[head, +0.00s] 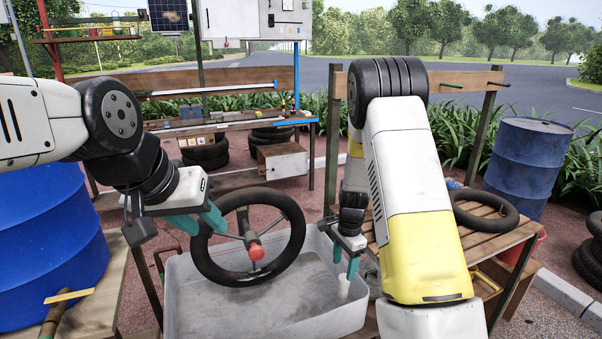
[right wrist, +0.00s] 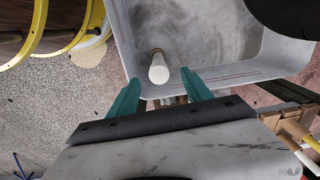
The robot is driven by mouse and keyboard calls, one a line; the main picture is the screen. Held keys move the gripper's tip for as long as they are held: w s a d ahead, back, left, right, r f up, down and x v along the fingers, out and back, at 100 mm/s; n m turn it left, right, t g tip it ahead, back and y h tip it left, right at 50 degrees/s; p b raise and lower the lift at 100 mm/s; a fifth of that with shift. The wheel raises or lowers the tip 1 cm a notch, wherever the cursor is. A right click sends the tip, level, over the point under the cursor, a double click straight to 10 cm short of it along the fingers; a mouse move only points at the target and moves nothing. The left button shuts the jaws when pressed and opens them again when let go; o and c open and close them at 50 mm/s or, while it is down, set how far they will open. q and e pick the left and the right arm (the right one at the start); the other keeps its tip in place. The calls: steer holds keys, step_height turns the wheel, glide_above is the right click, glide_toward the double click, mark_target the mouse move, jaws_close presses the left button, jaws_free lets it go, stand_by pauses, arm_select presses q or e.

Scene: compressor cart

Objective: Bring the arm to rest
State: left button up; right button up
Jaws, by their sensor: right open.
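My right gripper (head: 345,262) is open above the right side of the grey tub (head: 182,310). In the right wrist view, its teal fingertips (right wrist: 161,78) are apart. A white-ended cylinder (right wrist: 158,70) shows just beyond the gap between them; I cannot tell if they touch it. It also shows below the fingers in the head view (head: 344,286). My left gripper (head: 200,220) has its teal fingers at the left rim of a black wheel (head: 291,252) with a red hub. It appears shut on that rim. The wheel stands tilted over the tub.
Blue drums stand at the left (head: 45,250) and right (head: 528,160). A slatted wooden bench (head: 490,238) at the right carries a black tyre ring (head: 486,212). A workbench with tools (head: 220,124) stands behind. The tub floor left of my right gripper looks clear.

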steer(key=s+a+r+n+t+y, duration=0.1)
steer(key=s+r+n+t, duration=0.2)
steer(key=r, duration=0.8)
steer(key=s+a+r+n+y, duration=0.1)
steer(key=s+r+n, duration=0.4)
steer(key=r, duration=0.7)
steer(key=s+r+n+t, duration=0.1)
steer(key=s+r+n, duration=0.2)
steer(key=s, duration=0.5)
steer(key=s+r+n+t, duration=0.2)
steer(key=s+r+n, duration=0.1)
steer(key=s+r, duration=0.3)
steer(key=shift+s+d+r, duration=0.15)
steer(key=shift+s+r, duration=0.15)
steer(key=shift+s, duration=0.8)
